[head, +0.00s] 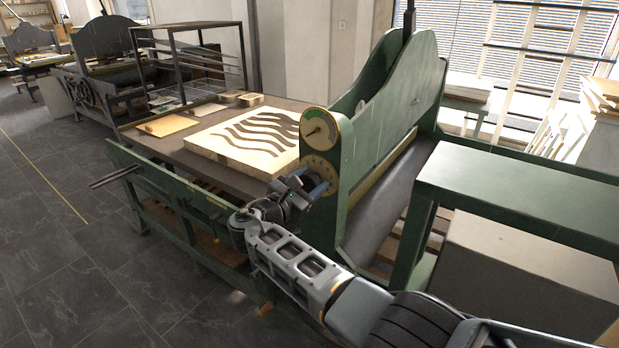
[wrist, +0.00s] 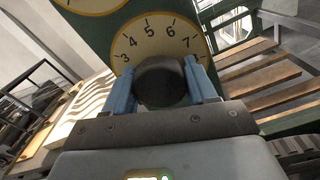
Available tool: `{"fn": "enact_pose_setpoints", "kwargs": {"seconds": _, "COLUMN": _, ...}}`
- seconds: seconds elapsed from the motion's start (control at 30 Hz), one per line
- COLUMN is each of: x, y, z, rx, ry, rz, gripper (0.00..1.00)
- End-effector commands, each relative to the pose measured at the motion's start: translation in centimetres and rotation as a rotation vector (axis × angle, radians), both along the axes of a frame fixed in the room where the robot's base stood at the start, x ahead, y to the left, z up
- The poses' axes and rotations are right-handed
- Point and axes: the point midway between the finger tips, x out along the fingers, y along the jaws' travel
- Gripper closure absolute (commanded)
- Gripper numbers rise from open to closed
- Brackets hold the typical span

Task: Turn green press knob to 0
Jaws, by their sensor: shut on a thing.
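The green press (head: 391,100) stands right of centre in the head view. On its end face a round gauge (head: 320,129) sits above a cream numbered dial (head: 318,172). The dark round knob (wrist: 160,82) sits in front of the dial. My gripper (wrist: 162,88) is shut on the knob, with a blue finger on each side. In the head view my gripper (head: 305,187) reaches the dial and covers part of it. The knob's pointer is not visible.
A pale stone slab (head: 247,136) with dark wavy stripes lies on the press bed left of the dial. A green bench (head: 523,196) stands at right, close to my arm. A black rack (head: 190,60) stands behind. The floor at left (head: 60,250) is clear.

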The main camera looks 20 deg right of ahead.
Motion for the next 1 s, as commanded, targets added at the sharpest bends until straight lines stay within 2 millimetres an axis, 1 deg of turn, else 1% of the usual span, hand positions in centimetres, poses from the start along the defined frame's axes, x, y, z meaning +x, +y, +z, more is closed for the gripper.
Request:
{"fn": "enact_pose_setpoints", "kwargs": {"seconds": 0.2, "x": -0.05, "y": 0.10, "z": -0.20, "rx": -0.096, "ry": 0.136, "rz": 0.002, "gripper": 0.74}}
{"fn": "enact_pose_setpoints", "kwargs": {"seconds": 0.43, "x": -0.05, "y": 0.11, "z": -0.21, "rx": -0.166, "ry": 0.231, "rz": 0.002, "gripper": 0.74}}
{"fn": "enact_pose_setpoints", "kwargs": {"seconds": 0.7, "x": -0.06, "y": 0.09, "z": -0.24, "rx": -0.201, "ry": 0.278, "rz": 0.002, "gripper": 0.74}}
{"fn": "enact_pose_setpoints", "kwargs": {"seconds": 1.0, "x": -0.07, "y": 0.10, "z": -0.25, "rx": -0.204, "ry": 0.285, "rz": 0.002, "gripper": 0.74}}
